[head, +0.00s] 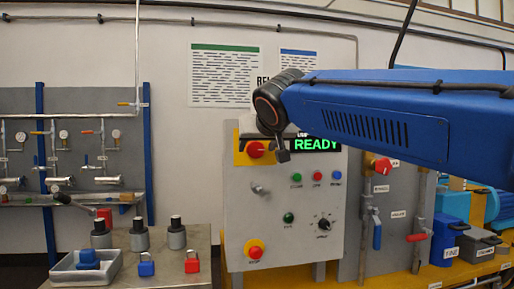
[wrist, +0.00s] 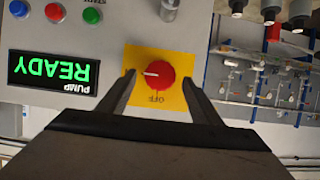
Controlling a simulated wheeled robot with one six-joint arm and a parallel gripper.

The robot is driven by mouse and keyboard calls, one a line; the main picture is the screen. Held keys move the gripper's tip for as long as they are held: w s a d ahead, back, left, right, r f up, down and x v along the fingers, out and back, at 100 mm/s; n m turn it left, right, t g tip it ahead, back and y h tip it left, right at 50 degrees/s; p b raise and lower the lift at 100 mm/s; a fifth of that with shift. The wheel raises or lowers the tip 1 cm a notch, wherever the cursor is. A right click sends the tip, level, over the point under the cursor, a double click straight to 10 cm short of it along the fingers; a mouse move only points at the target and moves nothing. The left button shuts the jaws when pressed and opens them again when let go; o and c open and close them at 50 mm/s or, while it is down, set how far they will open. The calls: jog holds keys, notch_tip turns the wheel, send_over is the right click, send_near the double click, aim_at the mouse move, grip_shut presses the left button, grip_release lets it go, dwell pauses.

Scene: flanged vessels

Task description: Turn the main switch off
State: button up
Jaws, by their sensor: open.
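The main switch is a red round knob (head: 255,149) on a yellow plate (head: 239,157), at the upper left of the grey control panel. In the wrist view, which is upside down, the red knob (wrist: 155,76) has a white mark pointing left in the picture, and an OFF label (wrist: 156,98) is on the plate. My gripper (wrist: 160,82) is open and empty, its two fingers to either side of the knob in that view. I cannot tell how far the fingertips are from the plate. In the head view my arm partly hides the gripper and plate.
The pump display (head: 317,145) reads READY beside the switch. Several buttons, a black dial (head: 323,224) and a red stop button (head: 255,252) are on the panel (head: 285,215). Pipes with valves (head: 376,236) stand to the right. Padlocks (head: 147,264) and a tray (head: 62,278) are at lower left.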

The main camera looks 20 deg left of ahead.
jog(key=shift+w+a+f, duration=0.25)
jog(key=shift+w+a, duration=0.05)
jog(key=shift+w, duration=0.3)
jog(key=shift+c, duration=0.4)
jog(key=c, duration=1)
